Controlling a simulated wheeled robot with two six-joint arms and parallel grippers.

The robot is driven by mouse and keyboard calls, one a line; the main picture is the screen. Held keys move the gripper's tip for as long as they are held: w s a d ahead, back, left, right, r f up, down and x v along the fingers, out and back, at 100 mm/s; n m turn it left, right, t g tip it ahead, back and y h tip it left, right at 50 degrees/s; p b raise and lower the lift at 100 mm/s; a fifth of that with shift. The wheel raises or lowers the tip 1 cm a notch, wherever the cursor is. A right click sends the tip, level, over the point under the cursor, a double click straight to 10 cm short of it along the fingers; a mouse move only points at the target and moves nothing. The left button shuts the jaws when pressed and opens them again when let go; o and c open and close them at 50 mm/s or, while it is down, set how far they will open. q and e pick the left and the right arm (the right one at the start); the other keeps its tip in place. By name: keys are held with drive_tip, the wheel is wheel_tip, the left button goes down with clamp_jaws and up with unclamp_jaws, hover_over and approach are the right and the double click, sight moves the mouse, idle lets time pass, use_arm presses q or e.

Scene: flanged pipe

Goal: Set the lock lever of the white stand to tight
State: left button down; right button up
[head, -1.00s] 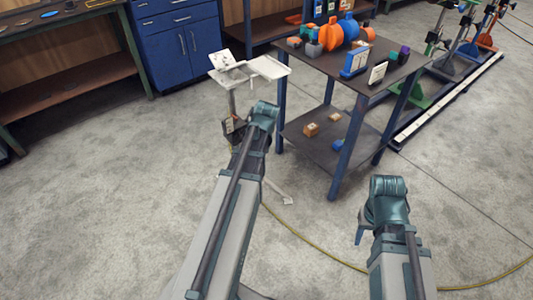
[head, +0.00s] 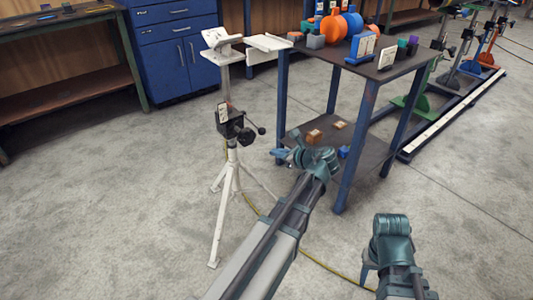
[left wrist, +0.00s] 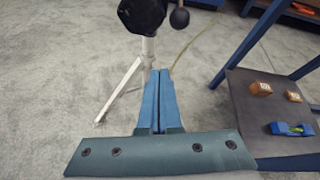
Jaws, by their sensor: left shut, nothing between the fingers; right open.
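The white stand (head: 225,182) is an upright tripod with a black clamp block (head: 230,120) on its post. Black levers with ball knobs, one knob at the right (head: 261,131), stick out of the block; I cannot tell how the lock is set. The left wrist view shows the black block (left wrist: 142,14) and a knob (left wrist: 180,19) at the top edge. My left gripper (head: 275,153) is shut and empty, right of and below the block, apart from it. Its blue fingers (left wrist: 159,74) are together. My right gripper (head: 366,272) is at the lower right, its fingers mostly hidden.
A blue-legged table (head: 365,70) stands right of the stand, with orange and blue parts on top and small blocks on its lower shelf (head: 360,165). A yellow cable (head: 330,268) lies on the floor. The floor left of the stand is clear.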

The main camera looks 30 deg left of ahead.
use_arm(q)
drive_tip(key=m, duration=0.1)
drive_tip(key=d+m+b, duration=0.1)
drive_tip(key=m+y, duration=0.1)
drive_tip(key=m, duration=0.1)
drive_tip(key=shift+w+d+f+b, duration=0.25)
drive_tip(key=shift+d+f+b, duration=0.1)
drive_tip(key=shift+b, duration=0.05)
use_arm(e)
wheel_tip(320, 180, down, 3)
drive_tip(key=shift+d+r, duration=0.1)
drive_tip(key=shift+d, duration=0.05)
use_arm(q)
drive_tip(key=shift+a+f, duration=0.1)
drive_tip(key=b+x, duration=0.4)
drive_tip(key=x, duration=0.6)
drive_tip(key=shift+w+r+p, duration=0.15)
drive_tip(key=shift+r+p, duration=0.95)
drive_tip(key=shift+p, duration=0.05)
drive_tip(key=shift+w+r+p, duration=0.2)
drive_tip(key=shift+r+p, duration=0.9)
drive_tip(key=shift+p, duration=0.05)
use_arm(e)
drive_tip(key=shift+r, duration=0.3)
